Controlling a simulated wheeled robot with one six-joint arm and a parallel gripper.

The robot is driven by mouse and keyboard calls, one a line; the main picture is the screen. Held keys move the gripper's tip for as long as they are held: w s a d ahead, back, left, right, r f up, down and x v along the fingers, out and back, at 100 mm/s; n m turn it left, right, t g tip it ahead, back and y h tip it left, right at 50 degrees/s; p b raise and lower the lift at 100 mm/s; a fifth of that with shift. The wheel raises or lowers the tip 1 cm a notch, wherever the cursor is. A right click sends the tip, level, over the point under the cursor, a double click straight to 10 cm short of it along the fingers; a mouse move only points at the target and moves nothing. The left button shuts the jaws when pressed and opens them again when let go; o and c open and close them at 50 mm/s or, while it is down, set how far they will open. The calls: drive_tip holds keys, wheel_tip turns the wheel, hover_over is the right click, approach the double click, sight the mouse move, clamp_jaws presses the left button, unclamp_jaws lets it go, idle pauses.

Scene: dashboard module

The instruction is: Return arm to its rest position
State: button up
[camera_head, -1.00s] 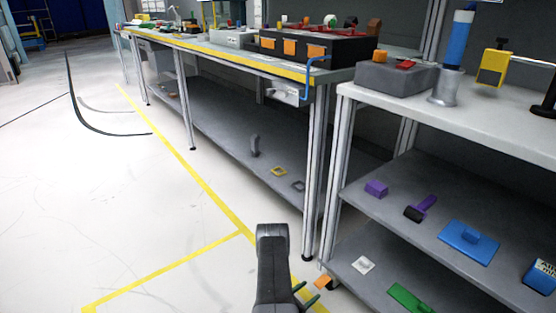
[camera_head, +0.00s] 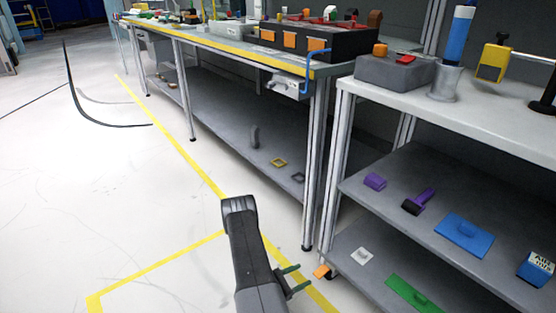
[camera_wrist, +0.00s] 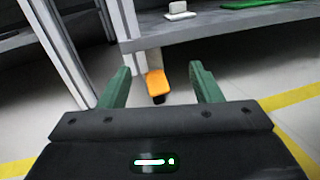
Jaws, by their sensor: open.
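My gripper (camera_head: 297,280) is low in the head view, at the end of my dark grey arm, over the floor in front of the right-hand shelf unit. In the wrist view its two green fingers (camera_wrist: 162,84) stand wide apart. Nothing is held between them. An orange piece (camera_wrist: 155,83) at the foot of the shelf's leg shows beyond the gap, near the floor. It also shows in the head view (camera_head: 321,271), just right of the fingertips.
The right shelf unit holds a purple block (camera_head: 374,181), a blue plate (camera_head: 464,236) and a green plate (camera_head: 413,295). A long workbench (camera_head: 330,70) with a yellow edge runs to the back left.

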drive_tip(key=d+r+m+g+p, duration=0.1)
drive_tip(key=d+r+m+g, duration=0.1)
drive_tip(key=r, duration=0.5)
drive_tip(key=d+r+m+g+p, duration=0.1)
drive_tip(key=d+r+m+g, duration=0.1)
drive_tip(key=r+m+g, duration=0.2)
wheel_tip(320, 180, up, 3)
drive_tip(key=shift+w+f+h, duration=0.1)
drive_tip(key=shift+w+h, duration=0.3)
drive_tip(key=shift+w, duration=0.05)
